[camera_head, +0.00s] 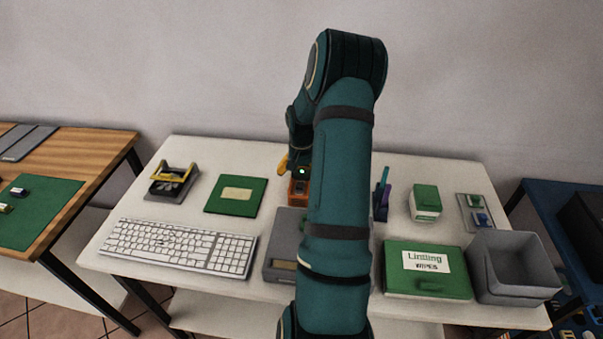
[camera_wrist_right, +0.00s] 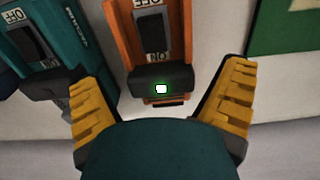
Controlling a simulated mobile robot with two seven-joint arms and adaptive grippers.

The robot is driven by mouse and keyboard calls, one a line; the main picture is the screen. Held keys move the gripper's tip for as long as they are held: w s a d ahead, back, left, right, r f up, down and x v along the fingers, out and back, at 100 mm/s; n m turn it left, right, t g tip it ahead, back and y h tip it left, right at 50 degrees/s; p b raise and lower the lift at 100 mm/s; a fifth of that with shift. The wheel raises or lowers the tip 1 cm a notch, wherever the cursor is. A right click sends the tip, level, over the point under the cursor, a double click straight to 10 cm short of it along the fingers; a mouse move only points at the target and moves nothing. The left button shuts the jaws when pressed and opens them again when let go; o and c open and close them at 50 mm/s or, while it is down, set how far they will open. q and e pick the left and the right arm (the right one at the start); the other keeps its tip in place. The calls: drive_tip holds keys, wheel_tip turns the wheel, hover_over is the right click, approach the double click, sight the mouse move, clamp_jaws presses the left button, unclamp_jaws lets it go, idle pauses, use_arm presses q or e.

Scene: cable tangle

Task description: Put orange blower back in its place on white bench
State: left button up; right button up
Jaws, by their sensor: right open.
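The orange blower (camera_head: 299,192) stands on the white bench (camera_head: 205,155), partly hidden behind my right arm in the head view. In the right wrist view the orange blower (camera_wrist_right: 122,35) shows a dark ON/OFF switch panel and a dark end with a lit green lamp. My right gripper (camera_wrist_right: 160,82) is open, with its yellow fingers on either side of the blower's dark end. I see space between the fingers and the blower. One yellow finger of my right gripper (camera_head: 286,163) shows beside the arm in the head view. My left gripper is not in view.
A teal device (camera_wrist_right: 75,30) with a similar switch stands beside the blower. A green pad (camera_head: 222,205), keyboard (camera_head: 180,246), grey box (camera_head: 285,245), green wipes pack (camera_head: 400,284) and grey bin (camera_head: 515,287) occupy the bench. My arm hides its middle.

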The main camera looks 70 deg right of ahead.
wheel_tip(320, 180, up, 12)
drive_tip(key=p, duration=0.2)
idle(0.4)
drive_tip(key=shift+r, duration=0.1)
idle(0.4)
